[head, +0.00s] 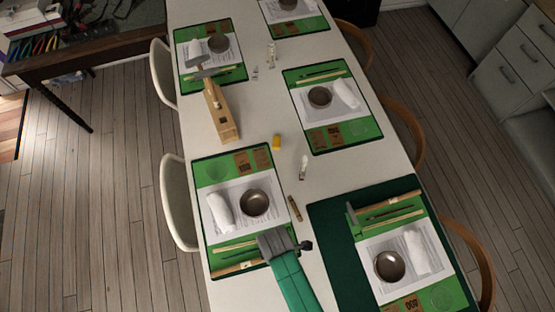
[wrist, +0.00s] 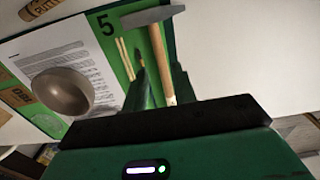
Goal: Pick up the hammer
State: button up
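A hammer with a grey head (wrist: 152,17) and a light wooden handle (wrist: 163,65) lies along the green edge of a place mat marked 5. In the wrist view my gripper (wrist: 162,92) has a dark green finger on each side of the handle. The fingers look open, and contact with the handle is not clear. In the head view my gripper (head: 277,242) is over the near end of the left mat, with the hammer's handle (head: 236,267) showing to its left.
A bowl (wrist: 62,92) and thin wooden sticks (wrist: 124,60) lie beside the hammer. A putty tube (head: 294,208) is near the mat. Another hammer (head: 390,208) lies on the right mat. A wooden block (head: 222,118) with a hammer on it stands farther back.

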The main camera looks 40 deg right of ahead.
jog(key=f, duration=0.3)
jog(key=f+b, duration=0.1)
jog(key=f, duration=0.1)
jog(key=shift+s+d+f, duration=0.15)
jog(key=shift+d+f, duration=0.05)
jog(key=shift+f, duration=0.2)
grip_shut()
jog(key=shift+r, duration=0.15)
jog(key=shift+r, duration=0.35)
jog(key=r, duration=0.1)
jog(key=r+p, duration=0.1)
jog(key=shift+s+a+r, duration=0.1)
jog(key=shift+s+r, duration=0.3)
jog(key=s+a, duration=0.1)
jog(key=s, duration=0.3)
jog(key=s+a+r, duration=0.1)
jog(key=s+a, duration=0.1)
jog(key=s, duration=0.3)
jog(key=s+a, duration=0.2)
jog(key=s, duration=0.3)
jog(key=shift+s+a+r+p, duration=0.1)
jog(key=shift+a+r+p, duration=0.1)
jog(key=shift+p, duration=0.2)
